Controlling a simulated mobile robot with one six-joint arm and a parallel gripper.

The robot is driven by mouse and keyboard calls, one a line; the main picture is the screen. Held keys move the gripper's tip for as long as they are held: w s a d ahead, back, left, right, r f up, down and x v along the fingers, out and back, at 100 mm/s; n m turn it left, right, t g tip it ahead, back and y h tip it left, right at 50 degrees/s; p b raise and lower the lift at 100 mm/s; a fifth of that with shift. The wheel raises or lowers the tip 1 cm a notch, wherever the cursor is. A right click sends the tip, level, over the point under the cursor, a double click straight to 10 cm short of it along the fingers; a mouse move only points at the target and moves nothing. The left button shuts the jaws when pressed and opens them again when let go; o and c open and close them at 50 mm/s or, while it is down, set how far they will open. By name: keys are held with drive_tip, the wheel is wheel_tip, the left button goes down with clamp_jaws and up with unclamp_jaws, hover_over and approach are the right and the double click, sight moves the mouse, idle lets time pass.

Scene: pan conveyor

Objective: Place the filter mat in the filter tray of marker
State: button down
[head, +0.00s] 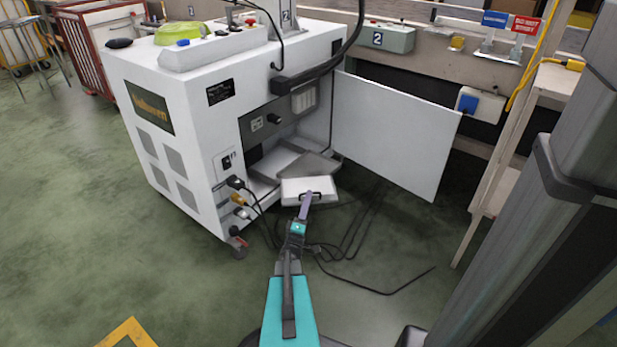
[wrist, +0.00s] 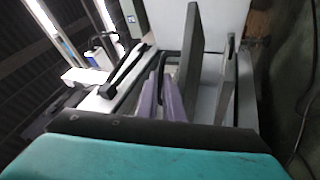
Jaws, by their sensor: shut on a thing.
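The filter mat (head: 296,186) is a white slab with a black handle at its near edge. My gripper (head: 305,198) has its purple fingers shut at that handle; the exact contact is small and partly hidden. The marker (head: 180,130) is the white cabinet. A grey plate, seemingly its filter tray (head: 318,166), sticks out of the low opening, just behind the mat. A grey slab, likely this tray, is edge-on in the wrist view (wrist: 191,65).
The marker's white door (head: 395,130) stands wide open to the right. Black cables (head: 345,235) lie on the floor under and right of my arm. Plugs and leads (head: 238,198) stick out at the cabinet's lower front.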

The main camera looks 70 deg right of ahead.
sight(306, 180)
drive_tip(key=w+d+b, duration=0.1)
drive_tip(key=w+d, duration=0.1)
drive_tip(key=d, duration=0.2)
drive_tip(key=w+d+f+b, duration=0.1)
drive_tip(key=w+d+b, duration=0.1)
drive_tip(key=d, duration=0.2)
drive_tip(key=w+d+b, duration=0.2)
drive_tip(key=d, duration=0.3)
drive_tip(key=shift+f, duration=0.15)
drive_tip(key=shift+w+d+f+b, duration=0.15)
drive_tip(key=shift+w+d+b, duration=0.05)
drive_tip(key=shift+d+b, duration=0.2)
drive_tip(key=shift+w+d+f+b, duration=0.1)
drive_tip(key=shift+d+f+b, duration=0.15)
drive_tip(key=shift+f+b, duration=1.15)
drive_tip(key=shift+f, duration=0.3)
drive_tip(key=c, duration=2.2)
unclamp_jaws()
drive_tip(key=shift+f, duration=0.15)
drive_tip(key=shift+a, duration=0.1)
